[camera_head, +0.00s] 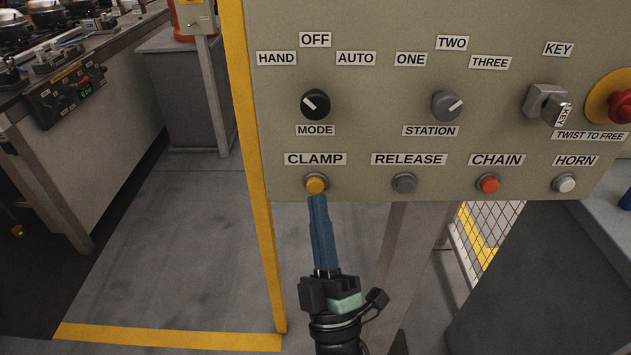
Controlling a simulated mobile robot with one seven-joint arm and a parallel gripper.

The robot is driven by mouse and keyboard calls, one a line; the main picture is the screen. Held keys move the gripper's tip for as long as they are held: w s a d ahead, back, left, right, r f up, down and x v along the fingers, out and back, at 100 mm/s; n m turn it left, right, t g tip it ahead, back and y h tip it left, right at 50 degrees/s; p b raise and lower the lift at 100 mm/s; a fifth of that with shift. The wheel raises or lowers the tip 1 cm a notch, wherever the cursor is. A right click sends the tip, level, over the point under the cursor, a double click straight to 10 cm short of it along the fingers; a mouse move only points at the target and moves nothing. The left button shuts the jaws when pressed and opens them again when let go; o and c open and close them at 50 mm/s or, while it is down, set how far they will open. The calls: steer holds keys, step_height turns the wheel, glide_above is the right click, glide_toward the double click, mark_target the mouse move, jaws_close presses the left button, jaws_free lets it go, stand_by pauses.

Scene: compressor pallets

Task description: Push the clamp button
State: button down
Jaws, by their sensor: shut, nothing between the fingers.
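The clamp button (316,184) is a round yellow button in a metal ring. It sits at the lower left of the beige control panel (380,25), under a CLAMP label (315,159). My gripper (318,200) has blue fingers closed together with nothing between them. It points up from below, and its tips are just under the button in the picture. I cannot tell whether the tips touch the button or whether it is pressed in.
The grey release button (404,183), orange chain button (488,183) and white horn button (564,183) are in the same row. Above are the mode knob (315,104), station knob (446,106), key switch (548,104) and red emergency stop (618,106). A yellow post (247,130) stands left of the panel.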

steer(key=shift+w, duration=0.1)
stand_by(0.3)
steer(key=shift+w+b, duration=0.4)
steer(key=shift+w+b, duration=0.35)
steer(key=shift+w, duration=0.15)
stand_by(0.6)
steer(key=shift+s, duration=1)
steer(key=s+p, duration=0.1)
steer(key=s, duration=0.5)
stand_by(0.8)
